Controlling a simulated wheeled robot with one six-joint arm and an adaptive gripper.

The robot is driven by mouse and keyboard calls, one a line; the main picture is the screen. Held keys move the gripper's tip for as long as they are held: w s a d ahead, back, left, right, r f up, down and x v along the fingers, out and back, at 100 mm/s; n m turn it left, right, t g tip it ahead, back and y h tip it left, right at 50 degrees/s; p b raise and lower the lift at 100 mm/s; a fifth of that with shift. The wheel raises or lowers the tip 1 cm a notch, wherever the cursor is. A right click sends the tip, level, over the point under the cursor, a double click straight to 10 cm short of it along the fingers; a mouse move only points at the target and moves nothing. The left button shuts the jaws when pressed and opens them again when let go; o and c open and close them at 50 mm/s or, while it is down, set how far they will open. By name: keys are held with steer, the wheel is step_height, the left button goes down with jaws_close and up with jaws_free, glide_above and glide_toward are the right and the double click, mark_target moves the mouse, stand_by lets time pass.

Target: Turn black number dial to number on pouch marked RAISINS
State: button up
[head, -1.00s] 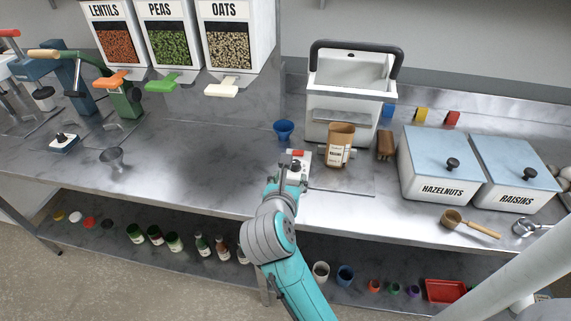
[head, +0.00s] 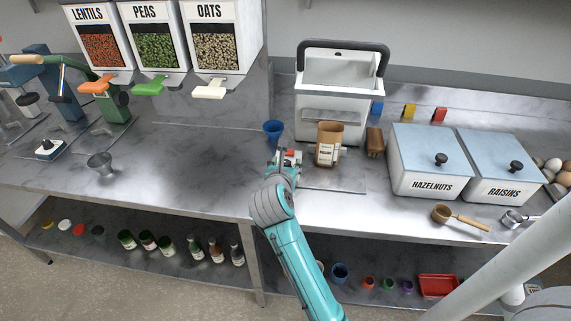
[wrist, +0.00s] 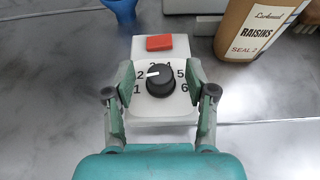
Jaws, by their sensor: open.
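The black number dial (wrist: 160,80) sits on a white box with a red block at its back (wrist: 160,43). Numbers 1 to 6 ring the dial. Its white pointer mark points left, toward the 2. The brown pouch (wrist: 249,26) stands upright behind and to the right, its label reading RAISINS and SEAL 2. It also shows in the head view (head: 329,143). My gripper (wrist: 160,92) is open, one finger on each side of the dial, apart from it. In the head view my gripper (head: 284,172) largely hides the dial box.
A blue cup (wrist: 122,10) stands behind and left of the box. Behind the pouch is a white machine (head: 342,75) with a dark handle, with a brown block (head: 374,141) to the right. The HAZELNUTS (head: 428,160) and RAISINS (head: 505,165) bins stand further right.

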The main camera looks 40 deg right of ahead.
jaws_close()
steer(key=m+g, duration=0.1)
steer(key=m+g+h, duration=0.1)
steer(key=m+g, duration=0.1)
steer(key=shift+w+a+m+g+h, duration=0.15)
steer(key=shift+w+m+g+h, duration=0.15)
steer(key=shift+g+h, duration=0.1)
steer(key=shift+m+g+h, duration=0.4)
steer(key=shift+m+g, duration=1.6)
steer(key=shift+g, duration=0.3)
jaws_free()
